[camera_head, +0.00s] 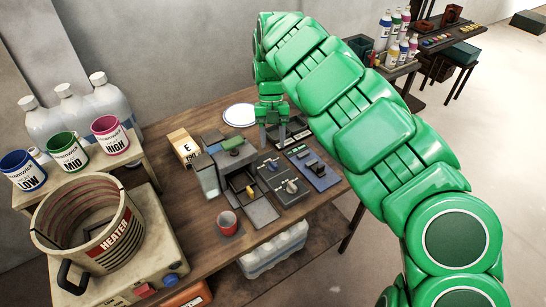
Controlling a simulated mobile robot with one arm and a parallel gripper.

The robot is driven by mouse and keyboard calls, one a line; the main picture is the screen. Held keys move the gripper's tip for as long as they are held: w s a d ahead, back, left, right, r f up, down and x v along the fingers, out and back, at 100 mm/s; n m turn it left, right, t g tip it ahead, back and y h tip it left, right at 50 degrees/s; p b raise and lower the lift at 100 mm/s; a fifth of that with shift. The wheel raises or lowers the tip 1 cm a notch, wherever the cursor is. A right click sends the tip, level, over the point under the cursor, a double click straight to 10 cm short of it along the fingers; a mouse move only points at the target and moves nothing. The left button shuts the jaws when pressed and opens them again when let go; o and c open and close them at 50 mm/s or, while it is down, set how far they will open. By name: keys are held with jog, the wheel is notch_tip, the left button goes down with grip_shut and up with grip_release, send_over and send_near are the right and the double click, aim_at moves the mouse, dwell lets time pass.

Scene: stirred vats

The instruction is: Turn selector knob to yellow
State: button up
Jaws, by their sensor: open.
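My green arm reaches in from the right, and my gripper (272,142) points down over the back of the wooden table. Its fingers are apart, with nothing visible between them. In front of it lies a dark control panel (268,184) with a light grey knob (291,187) and another small control (272,163). A blue-grey panel (322,182) lies to its right. The knobs are too small to tell which is the selector, where it points, or any yellow mark. The gripper appears apart from these knobs.
A grey box machine (208,178) with a green top piece stands left of the panels. A red cup (228,221) stands at the table's front edge. A heater pot (88,225) and labelled paint cans (65,157) are at left. A white plate (239,115) lies behind.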

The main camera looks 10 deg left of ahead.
aim_at(273, 162)
jog(key=shift+x, duration=3)
